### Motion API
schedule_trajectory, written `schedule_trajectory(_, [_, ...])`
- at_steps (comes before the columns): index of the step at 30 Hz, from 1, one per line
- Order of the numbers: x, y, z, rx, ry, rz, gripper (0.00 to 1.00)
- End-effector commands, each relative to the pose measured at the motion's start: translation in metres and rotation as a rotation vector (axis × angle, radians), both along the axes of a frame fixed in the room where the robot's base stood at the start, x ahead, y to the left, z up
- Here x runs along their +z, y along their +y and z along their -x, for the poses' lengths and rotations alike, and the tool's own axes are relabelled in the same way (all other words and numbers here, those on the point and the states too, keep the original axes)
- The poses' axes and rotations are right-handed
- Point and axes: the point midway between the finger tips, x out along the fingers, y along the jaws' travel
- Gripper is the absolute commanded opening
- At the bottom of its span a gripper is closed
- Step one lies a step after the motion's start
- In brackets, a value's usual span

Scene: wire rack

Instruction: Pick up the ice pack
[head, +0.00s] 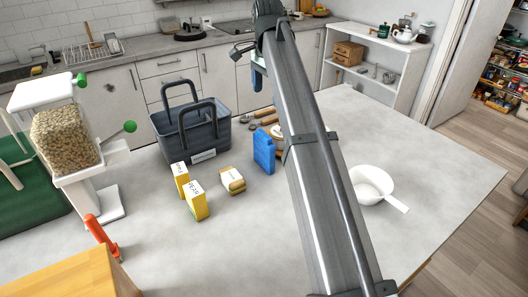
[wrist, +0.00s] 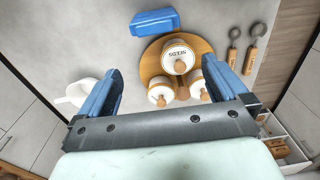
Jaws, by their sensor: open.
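The ice pack (head: 264,152) is a blue block standing on the grey table near the middle of the head view. In the wrist view the ice pack (wrist: 155,21) lies at the top, beyond the fingertips and apart from them. My gripper (wrist: 162,72) is open and empty, with blue fingers spread wide. It points down over a round wooden tray (wrist: 150,62) with lidded white jars (wrist: 178,59). In the head view my arm hides most of the gripper and part of the tray.
A dark basket (head: 190,125), yellow boxes (head: 195,200) and a small package (head: 232,181) stand left of the ice pack. A white pan (head: 371,184) is at right. A cereal dispenser (head: 65,140) stands far left. Wooden-handled scoops (wrist: 250,60) lie near the tray.

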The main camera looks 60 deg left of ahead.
Motion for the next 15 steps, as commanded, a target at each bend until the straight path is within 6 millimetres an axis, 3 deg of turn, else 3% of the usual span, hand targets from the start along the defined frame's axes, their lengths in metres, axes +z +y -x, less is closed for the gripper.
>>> schedule_trajectory(3, [0.007, 0.002, 0.017, -0.001, 0.018, 0.023, 1.00])
schedule_trajectory(7, [0.002, 0.001, 0.020, -0.002, 0.023, 0.029, 1.00])
schedule_trajectory(15, [-0.036, -0.001, 0.020, -0.002, 0.022, 0.029, 1.00])
